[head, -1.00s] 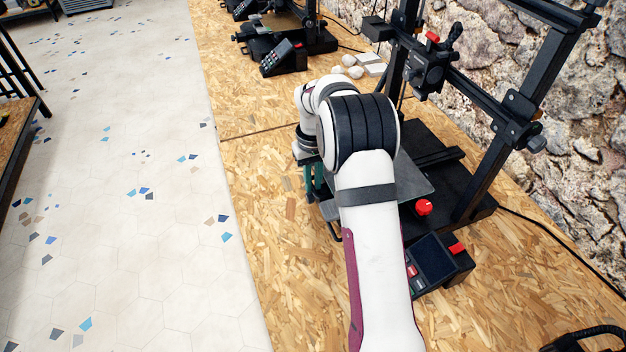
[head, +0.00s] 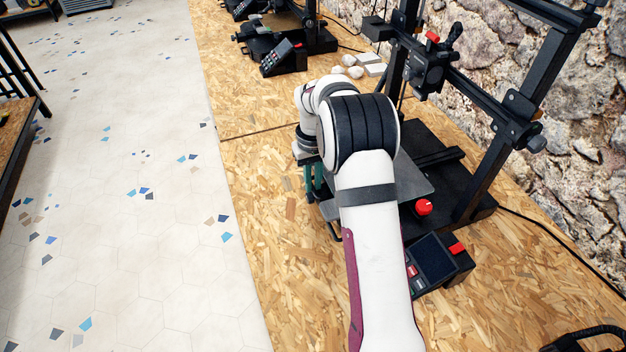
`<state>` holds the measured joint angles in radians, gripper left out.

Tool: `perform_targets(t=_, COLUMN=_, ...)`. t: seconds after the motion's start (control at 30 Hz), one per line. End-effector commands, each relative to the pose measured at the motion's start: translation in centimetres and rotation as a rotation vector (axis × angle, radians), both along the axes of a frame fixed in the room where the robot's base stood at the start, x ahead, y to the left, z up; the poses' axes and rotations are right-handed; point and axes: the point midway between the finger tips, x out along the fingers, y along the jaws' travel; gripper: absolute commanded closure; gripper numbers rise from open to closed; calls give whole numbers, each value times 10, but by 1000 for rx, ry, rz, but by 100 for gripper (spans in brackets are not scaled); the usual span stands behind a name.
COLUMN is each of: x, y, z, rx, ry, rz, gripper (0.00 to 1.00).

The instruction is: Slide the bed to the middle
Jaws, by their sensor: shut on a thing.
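The printer bed (head: 415,183) is a flat grey plate on the near black printer (head: 470,192). My arm covers much of its left part. A thin handle-like bar (head: 329,211) shows at its left front edge. My gripper (head: 313,195), with dark green fingers, points down at that left edge, beside the bar. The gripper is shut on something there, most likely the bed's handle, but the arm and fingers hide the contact.
A red knob (head: 424,207) sits at the bed's near right corner. A control box with a screen (head: 437,262) stands in front. A second printer (head: 275,45) and pale stones (head: 356,70) are farther back. Bare wooden bench (head: 252,180) lies to the left.

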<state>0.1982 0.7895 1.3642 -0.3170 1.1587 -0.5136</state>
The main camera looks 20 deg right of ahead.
Motion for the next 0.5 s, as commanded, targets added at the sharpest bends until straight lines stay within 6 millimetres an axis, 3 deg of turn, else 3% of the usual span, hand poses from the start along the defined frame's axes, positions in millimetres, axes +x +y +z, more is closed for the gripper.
perform_targets(t=0.4, x=0, y=-1, z=1, rx=0, ry=-1, rz=-2, gripper=100)
perform_targets(t=0.5, x=1, y=-11, z=1, rx=0, ry=-1, rz=-6, gripper=100)
